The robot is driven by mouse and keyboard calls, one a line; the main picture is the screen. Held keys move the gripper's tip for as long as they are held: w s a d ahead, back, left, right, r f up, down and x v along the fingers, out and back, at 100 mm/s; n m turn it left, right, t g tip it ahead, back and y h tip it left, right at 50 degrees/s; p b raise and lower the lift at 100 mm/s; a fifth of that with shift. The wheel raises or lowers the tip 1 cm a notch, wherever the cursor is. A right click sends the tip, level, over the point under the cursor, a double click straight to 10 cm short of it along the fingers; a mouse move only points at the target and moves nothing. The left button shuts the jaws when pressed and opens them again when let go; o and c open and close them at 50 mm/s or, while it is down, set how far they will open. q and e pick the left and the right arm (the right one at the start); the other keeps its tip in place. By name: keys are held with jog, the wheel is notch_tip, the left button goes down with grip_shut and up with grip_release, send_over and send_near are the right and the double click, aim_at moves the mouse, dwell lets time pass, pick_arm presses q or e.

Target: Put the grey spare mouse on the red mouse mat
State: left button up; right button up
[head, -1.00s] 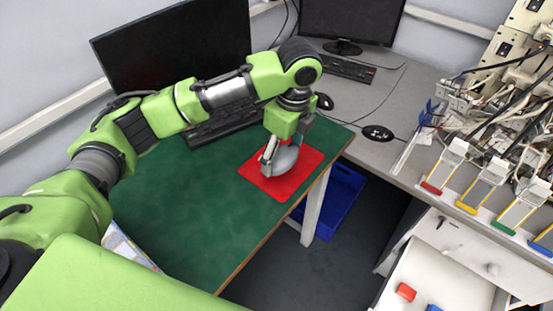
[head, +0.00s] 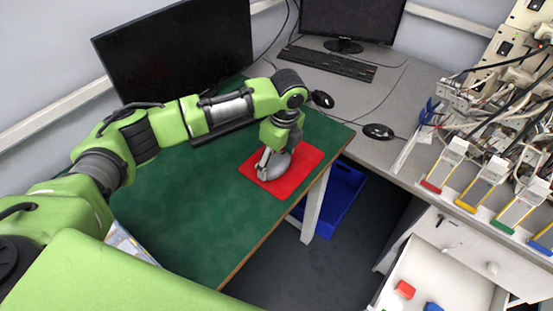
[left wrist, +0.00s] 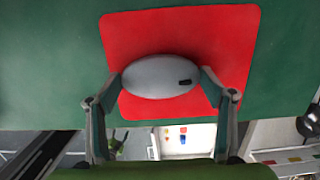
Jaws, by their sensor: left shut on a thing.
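The grey spare mouse (head: 279,167) is a smooth oval with a small dark mark on top, as the left wrist view shows (left wrist: 158,77). My left gripper (head: 268,170) is shut on it, one finger on each side in the left wrist view (left wrist: 160,90). The mouse is over the red mouse mat (head: 291,187), which lies flat on the green desk. In the left wrist view the mat (left wrist: 180,27) spreads behind and around the mouse. I cannot tell for sure whether the mouse touches the mat. My right gripper is not in view.
A black monitor (head: 170,55) stands at the back of the green desk (head: 185,215). Black mice (head: 379,131) and a keyboard (head: 328,63) lie on the grey bench behind. A blue bin (head: 335,200) is below the desk edge. The green surface left of the mat is clear.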

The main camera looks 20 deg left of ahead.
aim_at(281, 163)
pick_arm(q)
jog(key=shift+f, duration=0.1)
jog(key=o, duration=1.1)
jog(key=r, duration=0.4)
jog(key=d+r, duration=0.1)
jog(key=r, duration=0.3)
jog(key=r+b, duration=0.1)
jog(key=r, duration=0.3)
jog(key=shift+s+d+r, duration=0.1)
jog(key=shift+s+d, duration=0.1)
jog(key=shift+s, duration=0.05)
